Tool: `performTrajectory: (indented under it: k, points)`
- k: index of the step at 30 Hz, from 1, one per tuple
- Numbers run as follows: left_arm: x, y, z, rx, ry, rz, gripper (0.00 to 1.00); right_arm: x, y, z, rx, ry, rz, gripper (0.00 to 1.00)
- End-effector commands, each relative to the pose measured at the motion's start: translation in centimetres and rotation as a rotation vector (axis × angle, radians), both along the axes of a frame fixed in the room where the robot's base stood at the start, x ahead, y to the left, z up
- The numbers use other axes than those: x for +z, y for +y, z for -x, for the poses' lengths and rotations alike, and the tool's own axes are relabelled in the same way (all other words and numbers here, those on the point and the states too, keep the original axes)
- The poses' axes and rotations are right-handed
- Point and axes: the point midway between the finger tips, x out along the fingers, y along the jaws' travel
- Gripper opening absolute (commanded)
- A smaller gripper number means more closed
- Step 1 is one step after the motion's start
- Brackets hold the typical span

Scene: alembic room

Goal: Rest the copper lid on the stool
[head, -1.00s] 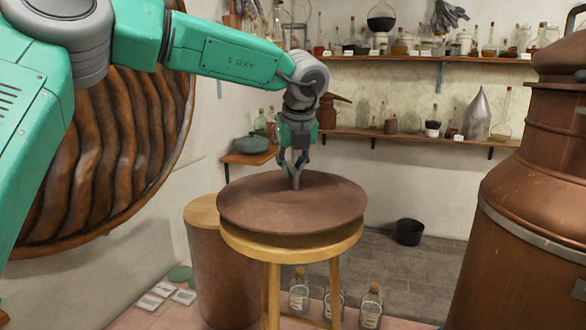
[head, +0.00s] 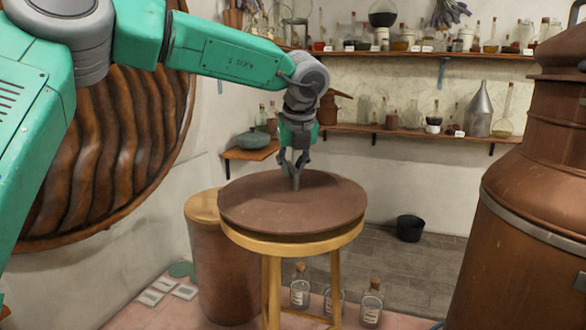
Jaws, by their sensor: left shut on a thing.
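The copper lid (head: 250,207) is a wide, shallow brown disc lying about level on top of the wooden stool (head: 292,248). It covers nearly all of the seat, so only the seat's front rim and the legs show. My left gripper (head: 296,180) comes down from above and is shut on the knob at the middle of the lid. The knob is mostly hidden between the fingers. The lid appears to touch the seat. My right gripper is out of view.
A copper drum with a wooden top (head: 202,206) stands close behind the stool on the left. Several corked bottles (head: 371,302) stand on the floor by its legs. A large copper still (head: 530,200) fills the right side. A black bucket (head: 410,228) stands on the floor behind.

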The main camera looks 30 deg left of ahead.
Motion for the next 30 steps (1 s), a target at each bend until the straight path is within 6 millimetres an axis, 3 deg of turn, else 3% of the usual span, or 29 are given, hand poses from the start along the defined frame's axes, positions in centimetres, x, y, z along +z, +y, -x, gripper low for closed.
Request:
performTrajectory:
  k: [12, 14, 15, 25, 30]
  points:
    - [-0.2, 0.0, 0.0, 0.0, -0.003, 0.0, 0.0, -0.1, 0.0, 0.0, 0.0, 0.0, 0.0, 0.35]
    - [-0.2, 0.0, 0.0, 0.0, -0.003, 0.0, 0.25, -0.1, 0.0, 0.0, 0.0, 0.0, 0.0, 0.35]
    - [-0.2, 0.0, 0.0, -0.001, -0.002, 0.001, 0.32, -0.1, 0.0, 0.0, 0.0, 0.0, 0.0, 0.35]
    - [-0.3, 0.0, 0.0, 0.0, 0.002, 0.001, 0.32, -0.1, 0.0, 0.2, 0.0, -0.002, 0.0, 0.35]
    - [1.7, -0.6, 0.5, 0.0, -0.003, 0.001, 0.32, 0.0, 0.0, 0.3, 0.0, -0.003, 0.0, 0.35]
